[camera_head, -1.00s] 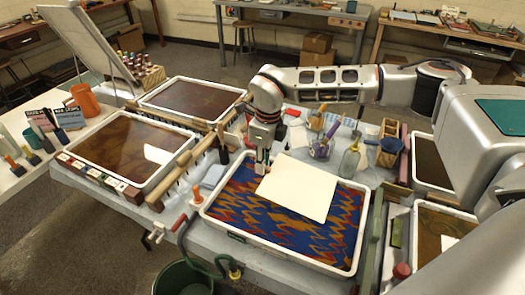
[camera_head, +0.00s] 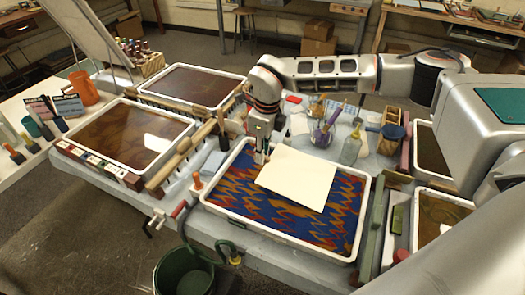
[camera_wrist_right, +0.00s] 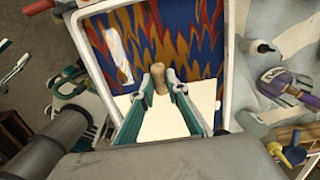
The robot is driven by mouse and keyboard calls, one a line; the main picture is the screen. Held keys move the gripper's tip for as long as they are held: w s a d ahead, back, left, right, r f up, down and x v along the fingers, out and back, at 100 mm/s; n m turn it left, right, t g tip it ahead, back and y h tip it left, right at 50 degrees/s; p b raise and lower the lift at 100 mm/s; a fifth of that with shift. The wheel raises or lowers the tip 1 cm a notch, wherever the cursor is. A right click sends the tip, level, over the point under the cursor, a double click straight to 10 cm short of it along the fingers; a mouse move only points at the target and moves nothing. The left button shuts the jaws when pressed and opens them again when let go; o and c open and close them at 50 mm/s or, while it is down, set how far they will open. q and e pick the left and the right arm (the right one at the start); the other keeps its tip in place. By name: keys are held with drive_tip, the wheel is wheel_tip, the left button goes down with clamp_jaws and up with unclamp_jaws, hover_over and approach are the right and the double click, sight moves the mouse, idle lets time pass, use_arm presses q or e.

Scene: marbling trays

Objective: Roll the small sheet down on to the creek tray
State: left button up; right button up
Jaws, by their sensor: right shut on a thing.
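The small sheet (camera_head: 298,180) is a cream rectangle over the upper part of a white-rimmed tray (camera_head: 284,243) filled with a blue, red and ochre wavy pattern. I take this for the creek tray; no name is readable. My right gripper (camera_head: 261,158) is at the sheet's left side, above the tray. In the right wrist view, the gripper (camera_wrist_right: 160,75) is shut on a short tan grip piece (camera_wrist_right: 160,79), with the sheet (camera_wrist_right: 165,118) behind it and between the fingers. I cannot tell whether the sheet touches the tray's surface. My left gripper is out of view.
Two brown-filled trays (camera_head: 167,178) (camera_head: 190,72) stand to the left, and more stand at the right (camera_head: 448,238). Bottles (camera_head: 352,148) and a brush cup (camera_head: 392,137) are behind the sheet. A green bucket (camera_head: 184,270) stands below the table's front edge.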

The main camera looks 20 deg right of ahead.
wheel_tip(320, 180, down, 2)
drive_tip(key=shift+f+b, duration=0.15)
drive_tip(key=shift+b, duration=0.3)
drive_tip(key=shift+f+b, duration=0.65)
drive_tip(key=shift+f, duration=1.5)
drive_tip(key=shift+b, duration=0.3)
drive_tip(key=shift+f, duration=0.7)
drive_tip(key=shift+w+a+f+g+h, duration=0.1)
drive_tip(key=shift+f+g+h, duration=0.15)
drive_tip(key=shift+f, duration=0.35)
drive_tip(key=shift+w+a+f+g+h, duration=0.15)
drive_tip(key=shift+f+g, duration=0.1)
drive_tip(key=shift+f, duration=0.3)
drive_tip(key=shift+f+p, duration=0.35)
idle(0.4)
idle(0.6)
